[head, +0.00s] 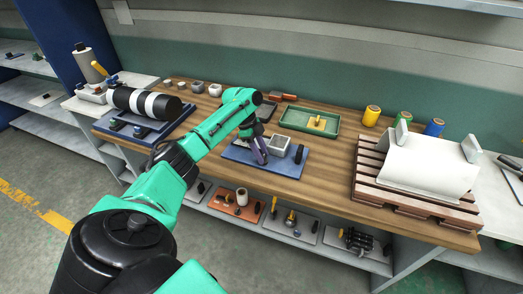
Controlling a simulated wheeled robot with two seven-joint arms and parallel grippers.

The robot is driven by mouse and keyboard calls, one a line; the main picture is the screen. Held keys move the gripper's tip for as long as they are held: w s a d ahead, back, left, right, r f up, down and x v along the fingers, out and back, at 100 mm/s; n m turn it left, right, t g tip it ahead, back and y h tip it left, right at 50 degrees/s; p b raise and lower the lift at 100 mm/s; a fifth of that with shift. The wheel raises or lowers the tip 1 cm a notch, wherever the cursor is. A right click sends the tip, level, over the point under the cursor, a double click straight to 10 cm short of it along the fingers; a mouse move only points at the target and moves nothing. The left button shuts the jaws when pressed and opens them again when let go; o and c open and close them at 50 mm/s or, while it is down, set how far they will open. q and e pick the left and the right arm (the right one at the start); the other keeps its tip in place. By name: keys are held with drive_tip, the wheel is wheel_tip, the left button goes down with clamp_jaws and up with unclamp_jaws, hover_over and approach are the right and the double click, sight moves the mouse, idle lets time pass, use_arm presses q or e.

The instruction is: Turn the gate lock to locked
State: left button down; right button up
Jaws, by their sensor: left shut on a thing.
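My left arm reaches in from the lower left over the wooden bench. Its gripper (260,153) points down at the blue base plate (284,169), just left of a grey open-topped box (280,144). The fingers are shut on a small part at the plate, which I take to be the gate lock. The fingers mostly hide that part, so its turn position cannot be read. A black upright piece (299,154) stands at the plate's right side. My right gripper is not in view.
A green tray (291,124) with a yellow piece lies behind the plate. A black-and-white roller unit (145,103) stands at left. A white cover (428,166) sits on a wooden pallet (373,187) at right. Yellow, green and blue spools (434,127) stand behind it.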

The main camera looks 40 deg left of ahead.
use_arm(q)
drive_tip(key=shift+c, duration=2.4)
unclamp_jaws()
drive_tip(key=b+v, duration=0.1)
drive_tip(key=v, duration=1.3)
drive_tip(key=shift+r, duration=0.25)
